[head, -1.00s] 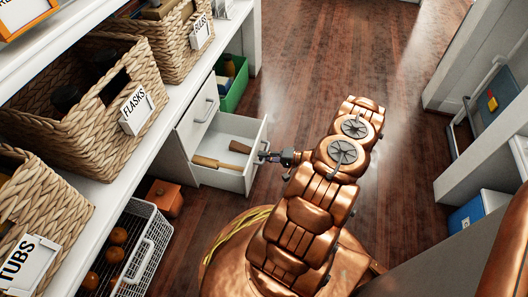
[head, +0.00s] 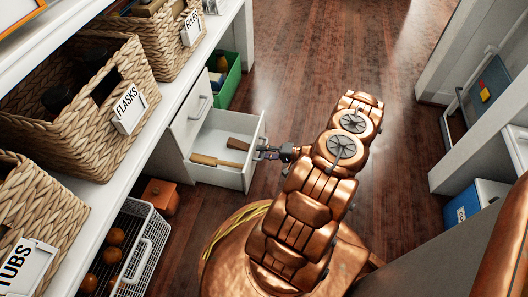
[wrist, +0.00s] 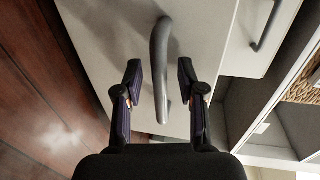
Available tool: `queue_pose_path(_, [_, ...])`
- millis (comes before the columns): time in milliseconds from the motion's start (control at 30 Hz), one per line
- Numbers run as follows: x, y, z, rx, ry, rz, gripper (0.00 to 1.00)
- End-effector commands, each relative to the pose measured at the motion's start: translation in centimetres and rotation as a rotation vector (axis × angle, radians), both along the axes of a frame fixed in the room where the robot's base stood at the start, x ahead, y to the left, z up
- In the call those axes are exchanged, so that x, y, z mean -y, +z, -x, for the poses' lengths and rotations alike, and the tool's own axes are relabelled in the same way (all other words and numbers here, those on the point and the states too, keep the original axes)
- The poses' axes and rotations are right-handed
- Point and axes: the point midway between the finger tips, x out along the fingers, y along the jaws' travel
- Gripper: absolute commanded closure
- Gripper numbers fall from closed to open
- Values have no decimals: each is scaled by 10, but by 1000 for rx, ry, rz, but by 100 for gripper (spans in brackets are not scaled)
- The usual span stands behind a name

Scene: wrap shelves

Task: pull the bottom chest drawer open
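The white bottom chest drawer (head: 224,178) stands pulled out in the head view, with its inside showing. Two wooden-handled items (head: 216,161) lie in it. My gripper (head: 265,152) is at the outer side of the drawer front. In the wrist view, the grey bar handle (wrist: 159,70) stands out from the drawer front (wrist: 100,35). The two fingertips of my gripper (wrist: 160,82) are on either side of the handle, with a visible gap on both sides. The gripper is open around the handle, not clamped on it.
The closed upper drawer (head: 192,112) sits above the open one. A green crate (head: 226,90) stands behind the chest. An orange-brown box (head: 160,196) and a white wire basket (head: 146,255) are at the left. Wicker baskets (head: 75,145) fill the shelf above.

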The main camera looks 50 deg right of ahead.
Motion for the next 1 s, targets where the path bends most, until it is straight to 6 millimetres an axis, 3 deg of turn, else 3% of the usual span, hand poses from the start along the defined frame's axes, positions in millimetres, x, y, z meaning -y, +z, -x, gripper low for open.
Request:
queue_pose_path(267, [3,1,6,1,-1,1,61])
queue_pose_path(800, [47,20,85,-1,-3,0,61])
queue_pose_path(1000, [55,24,100,-1,-1,1,61])
